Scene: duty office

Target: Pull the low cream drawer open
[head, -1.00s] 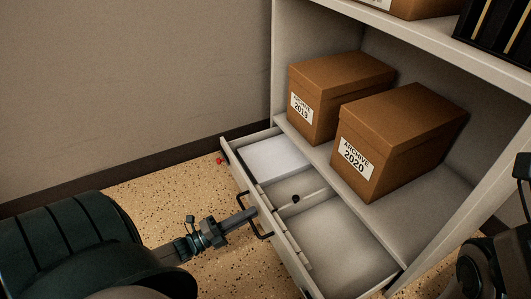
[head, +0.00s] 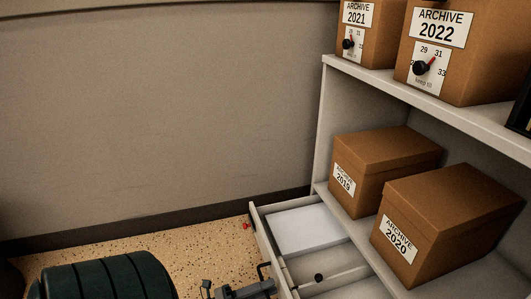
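The low cream drawer (head: 262,235) stands pulled out from the bottom of the cream cabinet, at the lower middle of the head view. A white stack of paper (head: 305,230) lies in its far compartment. A small black round thing (head: 318,278) shows near a divider. The drawer's near end is cut off by the picture's lower edge. A dark handle (head: 262,267) is on its front. My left gripper (head: 262,288) is at this handle, its fingers together and seeming closed on the bar; the lower edge partly cuts it off. My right gripper is out of view.
Archive boxes 2019 (head: 385,160) and 2020 (head: 450,215) stand on the shelf above the drawer. Boxes 2021 (head: 378,25) and 2022 (head: 470,65) stand on the higher shelf. A small red thing (head: 247,226) lies beside the drawer.

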